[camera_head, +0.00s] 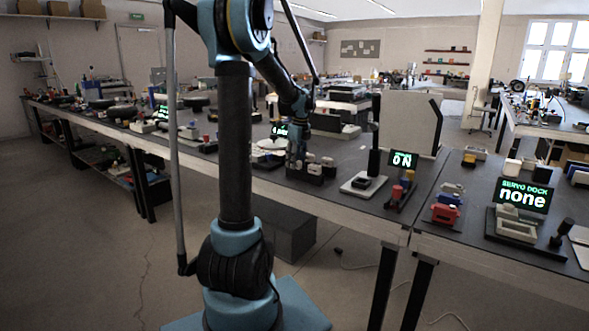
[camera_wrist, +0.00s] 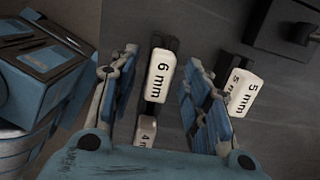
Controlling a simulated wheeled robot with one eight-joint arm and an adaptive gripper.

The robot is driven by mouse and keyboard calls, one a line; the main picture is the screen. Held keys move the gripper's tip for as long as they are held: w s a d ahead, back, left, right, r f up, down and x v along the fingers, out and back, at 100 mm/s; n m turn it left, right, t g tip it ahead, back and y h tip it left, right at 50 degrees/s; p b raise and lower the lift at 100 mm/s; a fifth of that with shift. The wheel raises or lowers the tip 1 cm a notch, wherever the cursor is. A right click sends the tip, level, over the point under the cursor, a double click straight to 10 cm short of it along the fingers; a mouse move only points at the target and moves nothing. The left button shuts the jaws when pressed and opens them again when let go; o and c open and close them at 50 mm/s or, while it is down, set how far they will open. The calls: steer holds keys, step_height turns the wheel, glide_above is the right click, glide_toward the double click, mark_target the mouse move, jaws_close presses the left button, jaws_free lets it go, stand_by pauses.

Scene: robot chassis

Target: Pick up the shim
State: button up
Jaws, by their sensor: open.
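Several dark blocks with pale labelled faces, which look like the shims, show in the wrist view. One marked 6 mm (camera_wrist: 161,78) lies between my gripper's fingers in the picture. One marked 4 mm (camera_wrist: 146,130) is below it, partly hidden between the fingers. One marked 5 mm (camera_wrist: 248,95) is right of the right finger, with another partly hidden beside it. My gripper (camera_wrist: 161,58) is open, with gaps on both sides of the 6 mm block; I cannot tell whether it touches. In the head view my gripper (camera_head: 297,167) is low over the bench beside pale-topped blocks (camera_head: 328,166).
A white-based stand with a dark post (camera_head: 374,150) is right of the blocks on the bench. Further right are an "ON" display (camera_head: 403,160) and a servo dock display reading "none" (camera_head: 524,195). In the wrist view, a dark fixture (camera_wrist: 285,28) is at top right.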

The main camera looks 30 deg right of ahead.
steer(key=shift+c, duration=0.5)
jaws_close()
